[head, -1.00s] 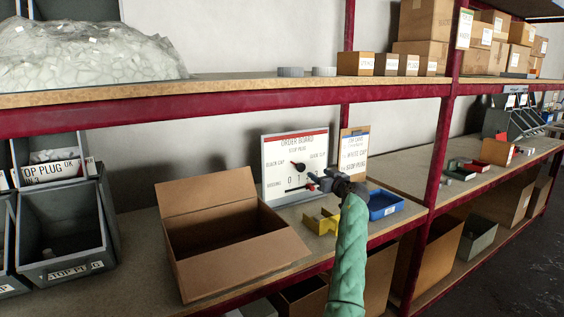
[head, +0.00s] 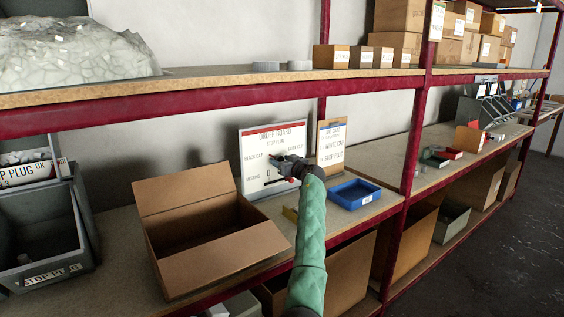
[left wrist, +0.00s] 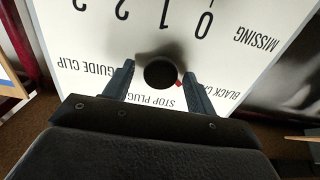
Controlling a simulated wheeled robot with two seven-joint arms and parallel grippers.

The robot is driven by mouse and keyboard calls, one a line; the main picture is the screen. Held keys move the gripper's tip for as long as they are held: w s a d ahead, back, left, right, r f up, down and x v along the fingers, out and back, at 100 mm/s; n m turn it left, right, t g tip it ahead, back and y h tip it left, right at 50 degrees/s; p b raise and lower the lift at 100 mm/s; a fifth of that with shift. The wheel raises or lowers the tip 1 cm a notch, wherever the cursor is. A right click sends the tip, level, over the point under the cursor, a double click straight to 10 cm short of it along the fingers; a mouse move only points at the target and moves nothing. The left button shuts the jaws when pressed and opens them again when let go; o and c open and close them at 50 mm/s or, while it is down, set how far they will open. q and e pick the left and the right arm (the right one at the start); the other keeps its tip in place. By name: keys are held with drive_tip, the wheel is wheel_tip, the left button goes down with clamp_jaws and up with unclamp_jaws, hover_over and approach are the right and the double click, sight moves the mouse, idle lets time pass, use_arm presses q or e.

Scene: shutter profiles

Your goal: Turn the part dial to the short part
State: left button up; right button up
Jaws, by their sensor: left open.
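The white order board (head: 254,146) with a red top strip stands at the back of the middle shelf. Its black round dial (left wrist: 160,75) shows in the left wrist view, with a small red pointer mark towards the BLACK CAP label (left wrist: 222,90). The STOP PLUG (left wrist: 171,103) and GUIDE CLIP (left wrist: 88,69) labels also show there, upside down. My left gripper (head: 278,160) is open in front of the board and hides the dial in the head view. In the wrist view the dial lies between its fingers; contact cannot be told. My right gripper is not in view.
An open cardboard box (head: 226,254) stands left of the arm. A blue tray (head: 354,194) and a small card board (head: 331,146) are to the right. The upper shelf edge (head: 240,101) runs above.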

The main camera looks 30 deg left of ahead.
use_arm(q)
drive_tip(key=c, duration=1)
drive_tip(key=shift+o, duration=0.2)
